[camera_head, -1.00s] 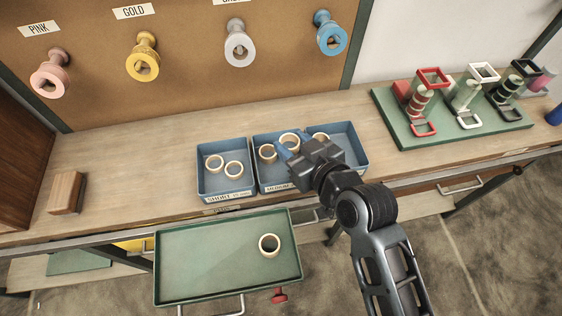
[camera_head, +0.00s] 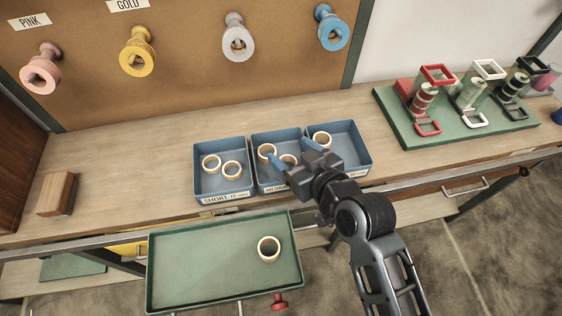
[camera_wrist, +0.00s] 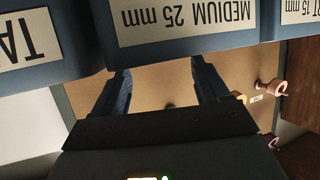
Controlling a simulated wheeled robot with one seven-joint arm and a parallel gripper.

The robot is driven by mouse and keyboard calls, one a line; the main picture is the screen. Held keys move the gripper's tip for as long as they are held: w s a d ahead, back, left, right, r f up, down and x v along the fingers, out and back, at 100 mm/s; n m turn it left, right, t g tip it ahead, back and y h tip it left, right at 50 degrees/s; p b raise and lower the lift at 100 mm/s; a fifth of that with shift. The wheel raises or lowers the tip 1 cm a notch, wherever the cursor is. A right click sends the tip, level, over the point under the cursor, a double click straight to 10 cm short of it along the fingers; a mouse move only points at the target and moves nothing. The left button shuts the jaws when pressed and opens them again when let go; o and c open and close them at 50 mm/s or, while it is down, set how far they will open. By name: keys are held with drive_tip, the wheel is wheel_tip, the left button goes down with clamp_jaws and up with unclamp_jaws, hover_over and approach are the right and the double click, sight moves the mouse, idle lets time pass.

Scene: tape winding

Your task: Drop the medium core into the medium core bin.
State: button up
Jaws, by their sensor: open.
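My gripper (camera_head: 287,148) is open over the medium bin (camera_head: 259,185), its two blue fingers spread apart. The fingers also show apart and empty in the wrist view (camera_wrist: 160,72). A pale ring-shaped core (camera_head: 288,160) lies in the medium bin below and between the fingers, partly hidden by the gripper. Another pale core (camera_head: 267,151) is in the same bin, close to the left finger. The medium bin's front label (camera_wrist: 186,20) reads "MEDIUM 25 mm" upside down in the wrist view.
The short bin (camera_head: 222,143) on the left holds two cores. The right bin (camera_head: 350,128) holds one core (camera_head: 321,139). A green tray (camera_head: 190,265) in front holds one core (camera_head: 268,249). Tape holders stand on a green board (camera_head: 395,118) at right.

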drive_tip(key=b+v, duration=0.1)
drive_tip(key=v, duration=0.6)
drive_tip(key=shift+s+d, duration=0.2)
drive_tip(key=shift+s, duration=0.15)
drive_tip(key=s+d+f+m+t+h, duration=0.2)
drive_tip(key=s+d+m+h, duration=0.25)
drive_tip(key=s+d, duration=0.9)
drive_tip(key=s+d+r+m+t+h, duration=0.1)
drive_tip(key=s+r, duration=0.3)
drive_tip(key=s, duration=0.4)
drive_tip(key=s+d+r+m+t+h, duration=0.1)
drive_tip(key=s+d+r+h, duration=0.1)
drive_tip(key=s+r, duration=0.3)
drive_tip(key=shift+s+d+m, duration=0.35)
drive_tip(key=shift+s+d, duration=0.25)
drive_tip(key=shift+s, duration=1.2)
